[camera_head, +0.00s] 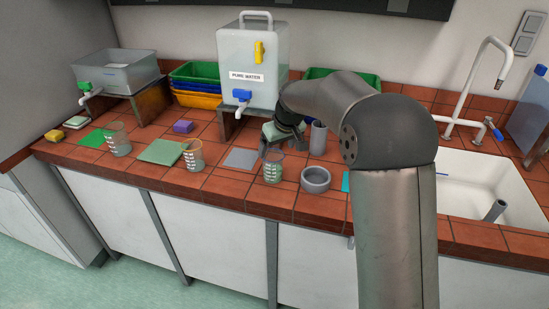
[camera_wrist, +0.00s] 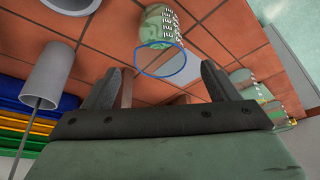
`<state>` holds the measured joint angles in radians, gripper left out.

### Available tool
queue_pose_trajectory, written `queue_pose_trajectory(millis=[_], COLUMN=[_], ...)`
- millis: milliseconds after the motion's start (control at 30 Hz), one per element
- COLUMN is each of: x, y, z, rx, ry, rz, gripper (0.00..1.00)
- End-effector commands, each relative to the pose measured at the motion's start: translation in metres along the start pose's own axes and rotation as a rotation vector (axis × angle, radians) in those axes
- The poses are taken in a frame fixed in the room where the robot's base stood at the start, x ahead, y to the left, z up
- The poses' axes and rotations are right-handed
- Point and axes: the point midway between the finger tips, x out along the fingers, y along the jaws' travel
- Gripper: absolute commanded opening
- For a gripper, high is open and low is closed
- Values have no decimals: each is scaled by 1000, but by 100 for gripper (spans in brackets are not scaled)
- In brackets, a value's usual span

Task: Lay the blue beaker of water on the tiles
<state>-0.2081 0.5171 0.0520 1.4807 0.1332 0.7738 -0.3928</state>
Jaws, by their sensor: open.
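The beaker with white markings and a blue rim (camera_head: 273,168) stands upright on the red tiles near the bench's front edge, below my gripper (camera_head: 276,147). In the wrist view the blue-rimmed beaker (camera_wrist: 161,27) shows at the top middle, its mouth towards me. My gripper (camera_wrist: 158,72) is open there, with one finger on each side of the rim in the picture. I see nothing held between the fingers. Whether the beaker holds water is not clear.
A grey bowl (camera_head: 316,180) and an upright grey cylinder (camera_head: 318,138) stand right of the beaker. A grey mat (camera_head: 241,158) and an orange-marked beaker (camera_head: 193,155) lie left. Behind is the pure water tank (camera_head: 252,60) on its stand. A sink (camera_head: 480,180) is at right.

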Motion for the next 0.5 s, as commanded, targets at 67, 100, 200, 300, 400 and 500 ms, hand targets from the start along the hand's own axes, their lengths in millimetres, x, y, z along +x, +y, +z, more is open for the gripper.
queue_pose_trajectory(millis=[67, 100, 200, 300, 400, 500], x=[-10, -13, -19, -21, -26, -48], y=[0, 0, 0, 0, 1, 4], z=[0, 0, 0, 0, 7, 37], rx=[0, 0, 0, 0, 10, 54], ry=[2, 1, 1, 0, -7, -36], rz=[1, 0, 1, 0, 3, 15], gripper=[81, 81, 81, 81, 81, 81])
